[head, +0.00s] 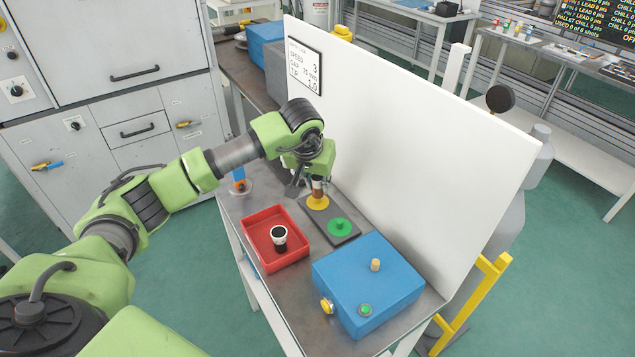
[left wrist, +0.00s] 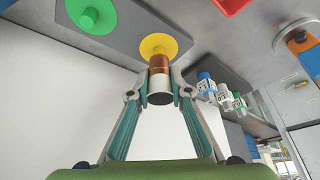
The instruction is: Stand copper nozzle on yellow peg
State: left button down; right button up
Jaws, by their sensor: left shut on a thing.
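The copper nozzle (left wrist: 159,64), with a copper band, a pale band and a dark end, is between the fingers of my left gripper (left wrist: 160,92). My left gripper is shut on it. In the head view the nozzle (head: 318,187) is upright, directly over the yellow disc (head: 318,202) of the yellow peg. My right gripper is not in view.
The grey plate (head: 352,238) also carries a green peg (head: 340,226). A red tray (head: 262,222) beside it holds a black-and-white part (head: 279,237). A blue box (head: 345,270) with buttons stands at the front. A white panel (head: 400,130) rises close behind.

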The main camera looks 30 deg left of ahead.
pick_arm(q)
jog(key=shift+f+b, duration=1.05)
jog(key=shift+f, duration=0.15)
jog(key=c, duration=1.8)
grip_release()
jog(key=shift+r, duration=0.1)
jog(key=shift+r, duration=0.15)
jog(key=v, duration=1.1)
jog(key=shift+s+r, duration=0.2)
jog(key=shift+r, duration=0.1)
